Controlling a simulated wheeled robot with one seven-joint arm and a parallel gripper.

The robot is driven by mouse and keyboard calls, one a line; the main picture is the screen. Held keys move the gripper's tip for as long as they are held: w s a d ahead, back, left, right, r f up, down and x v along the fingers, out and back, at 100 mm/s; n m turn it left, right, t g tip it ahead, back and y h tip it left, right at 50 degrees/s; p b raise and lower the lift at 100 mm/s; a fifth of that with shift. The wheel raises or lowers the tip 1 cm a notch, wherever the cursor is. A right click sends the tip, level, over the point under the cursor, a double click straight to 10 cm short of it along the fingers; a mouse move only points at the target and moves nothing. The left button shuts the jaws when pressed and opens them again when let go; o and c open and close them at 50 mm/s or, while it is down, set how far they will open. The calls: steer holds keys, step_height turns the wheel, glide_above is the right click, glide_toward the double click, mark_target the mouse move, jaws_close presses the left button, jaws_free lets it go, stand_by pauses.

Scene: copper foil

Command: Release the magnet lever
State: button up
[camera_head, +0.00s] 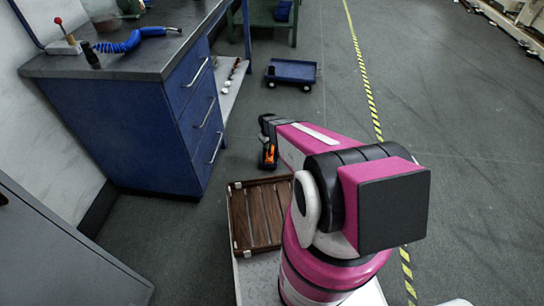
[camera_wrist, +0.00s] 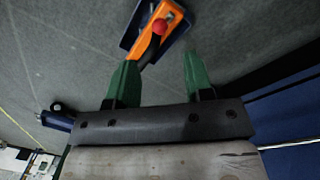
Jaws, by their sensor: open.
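In the wrist view, a black lever with a red knob (camera_wrist: 159,27) sits on an orange block (camera_wrist: 166,17) with a dark blue edge around it. It lies beyond my gripper (camera_wrist: 159,68). The two green fingers are apart, with nothing between them. The left fingertip is near the lower end of the orange block in the picture; whether they touch cannot be told. In the head view an orange part (camera_head: 269,154) shows low beside the end of my arm. My fingers are not clear there.
A blue cabinet bench (camera_head: 150,140) stands at the left with a coiled blue hose (camera_head: 130,42) and a red-knobbed stick (camera_head: 63,32) on top. A brown slatted crate (camera_head: 258,215) is near my arm. A blue cart (camera_head: 291,72) stands on open floor.

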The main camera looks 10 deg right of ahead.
mark_target(271, 154)
steer(key=f, duration=0.6)
steer(key=d+f, duration=0.1)
steer(key=f, duration=0.2)
steer(key=shift+w+f, duration=0.25)
jaws_close()
